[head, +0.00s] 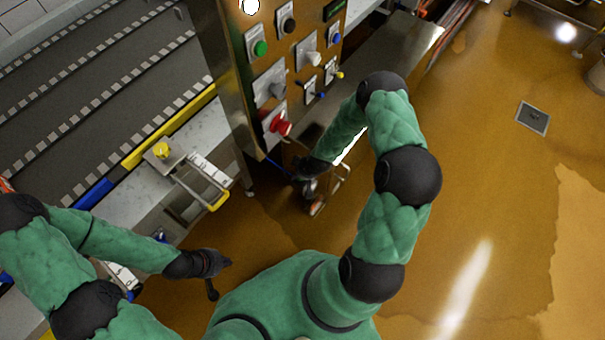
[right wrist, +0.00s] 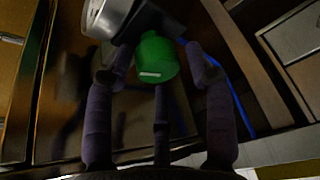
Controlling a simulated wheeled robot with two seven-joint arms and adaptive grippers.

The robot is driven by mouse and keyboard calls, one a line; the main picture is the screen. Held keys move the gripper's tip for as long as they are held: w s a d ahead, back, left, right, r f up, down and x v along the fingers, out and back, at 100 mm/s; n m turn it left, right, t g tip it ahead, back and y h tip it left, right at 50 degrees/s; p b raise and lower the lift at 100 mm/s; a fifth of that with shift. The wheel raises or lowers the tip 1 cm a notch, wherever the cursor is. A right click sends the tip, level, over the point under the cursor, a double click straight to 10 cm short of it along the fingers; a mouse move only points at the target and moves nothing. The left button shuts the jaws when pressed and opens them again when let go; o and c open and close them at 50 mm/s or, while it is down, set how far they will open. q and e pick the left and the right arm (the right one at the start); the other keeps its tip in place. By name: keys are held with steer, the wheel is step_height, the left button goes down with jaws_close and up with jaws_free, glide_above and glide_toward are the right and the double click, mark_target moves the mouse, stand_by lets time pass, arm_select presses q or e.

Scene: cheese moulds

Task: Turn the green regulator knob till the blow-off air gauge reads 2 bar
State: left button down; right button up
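The green regulator knob (right wrist: 153,60) shows in the right wrist view, with a pale mark on its side, below a silver metal body (right wrist: 112,18). My right gripper (right wrist: 160,72) has its fingers apart on either side of the knob; I cannot tell whether they touch it. In the head view my right gripper (head: 312,190) is low beside the control cabinet, and the knob cannot be made out there. My left gripper (head: 214,278) hangs over the floor, away from the cabinet; its fingers are too small to judge. No readable gauge face shows in either view.
The steel control panel (head: 285,60) carries several knobs and buttons, including a green button (head: 260,47) and a red knob (head: 279,123). A conveyor (head: 100,90) with a yellow-edged rail lies to the left. Wet brown floor (head: 480,190) is open to the right.

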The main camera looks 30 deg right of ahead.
steer(key=shift+w, duration=0.1)
steer(key=shift+s+r, duration=0.15)
steer(key=shift+s, duration=0.1)
steer(key=v, duration=1.1)
steer(key=shift+r, duration=0.35)
